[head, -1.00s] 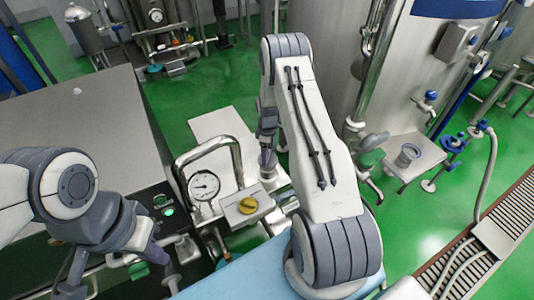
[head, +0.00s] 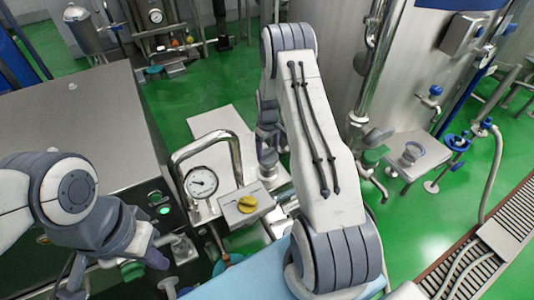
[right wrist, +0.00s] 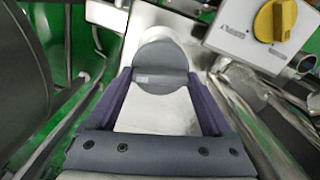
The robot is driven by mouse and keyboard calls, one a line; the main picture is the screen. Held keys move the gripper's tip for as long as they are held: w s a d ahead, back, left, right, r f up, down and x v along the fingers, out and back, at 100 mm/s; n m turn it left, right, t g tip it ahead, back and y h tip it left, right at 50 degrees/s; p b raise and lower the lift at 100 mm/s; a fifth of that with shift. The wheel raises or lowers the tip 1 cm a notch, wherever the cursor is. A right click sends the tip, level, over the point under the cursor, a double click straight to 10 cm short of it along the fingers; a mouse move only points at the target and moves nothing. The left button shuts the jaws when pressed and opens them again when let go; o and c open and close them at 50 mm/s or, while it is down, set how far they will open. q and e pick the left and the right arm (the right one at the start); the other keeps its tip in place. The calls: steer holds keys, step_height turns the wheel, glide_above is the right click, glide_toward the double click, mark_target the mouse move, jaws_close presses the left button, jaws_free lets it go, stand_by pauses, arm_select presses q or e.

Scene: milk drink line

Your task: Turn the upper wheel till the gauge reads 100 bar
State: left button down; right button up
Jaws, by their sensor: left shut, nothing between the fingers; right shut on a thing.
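The round pressure gauge (head: 201,182) has a white face and stands in a bent steel pipe frame, left of my right arm. Its dark needle points roughly left; its numbers are too small to read. My right gripper (head: 268,155) is past the gauge, partly hidden by my own forearm. In the right wrist view its purple fingers (right wrist: 162,75) are shut on a grey round part (right wrist: 160,62) with a small label. I cannot tell if this is the upper wheel. My left gripper (head: 152,255) is shut and empty at the lower left, apart from the gauge.
A grey box with a yellow knob (head: 247,204) sits right of the gauge; the knob also shows in the right wrist view (right wrist: 275,20). A steel cabinet (head: 80,115) fills the left. A large tank (head: 340,75) stands behind my right arm.

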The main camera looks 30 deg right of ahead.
mark_target(268, 152)
steer(key=shift+m+b, duration=0.5)
steer(key=shift+m, duration=0.7)
steer(key=o, duration=1.1)
steer(key=shift+o, duration=0.2)
steer(key=shift+r+b, duration=0.3)
steer(key=shift+r, duration=0.2)
step_height(268, 152, up, 10)
steer(key=b, duration=0.2)
steer(key=shift+f, duration=0.25)
